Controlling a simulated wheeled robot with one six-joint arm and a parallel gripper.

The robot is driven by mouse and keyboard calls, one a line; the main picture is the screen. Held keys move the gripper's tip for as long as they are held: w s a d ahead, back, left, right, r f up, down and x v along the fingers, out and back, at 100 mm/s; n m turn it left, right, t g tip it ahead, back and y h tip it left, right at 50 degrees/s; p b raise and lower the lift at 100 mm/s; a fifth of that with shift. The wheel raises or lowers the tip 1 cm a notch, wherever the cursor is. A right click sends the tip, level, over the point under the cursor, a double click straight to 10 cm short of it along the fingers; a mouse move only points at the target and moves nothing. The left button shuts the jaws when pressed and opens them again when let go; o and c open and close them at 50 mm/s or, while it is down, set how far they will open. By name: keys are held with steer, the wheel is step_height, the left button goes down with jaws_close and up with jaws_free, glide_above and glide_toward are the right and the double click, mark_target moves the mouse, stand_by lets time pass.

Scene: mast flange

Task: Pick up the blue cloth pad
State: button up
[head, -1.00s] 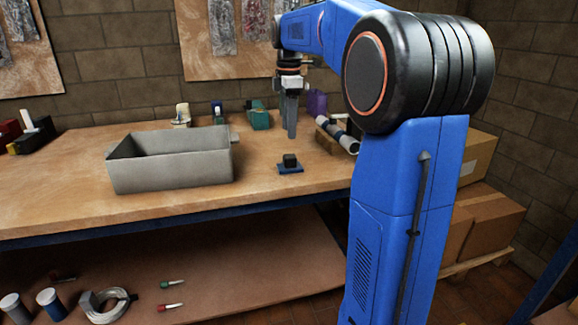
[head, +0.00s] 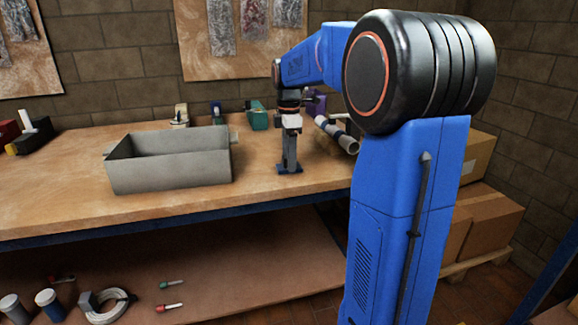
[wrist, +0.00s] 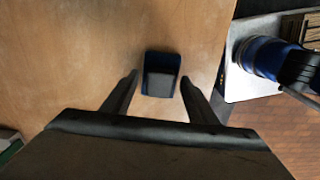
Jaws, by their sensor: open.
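The blue cloth pad (wrist: 162,58) lies on the bench top, with a dark grey block (wrist: 160,83) on it. In the head view the pad (head: 282,170) is near the bench's front edge, mostly hidden behind my gripper (head: 290,166). My gripper points straight down just above the pad. In the wrist view my gripper (wrist: 160,82) is open, one finger on each side of the pad and block. I see a gap on both sides and no contact. How high the fingertips are above the bench is hard to tell.
A grey open bin (head: 170,172) stands to the left on the wooden bench (head: 60,200). Pipe-like rolls (head: 337,135) lie behind and right of my gripper. A green item (head: 257,115) stands farther back. The bench between bin and pad is clear.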

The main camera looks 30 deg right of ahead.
steer(key=c, duration=1.1)
step_height(320, 180, up, 10)
steer(key=shift+r, duration=0.1)
steer(key=o, duration=0.4)
steer(key=c, duration=0.3)
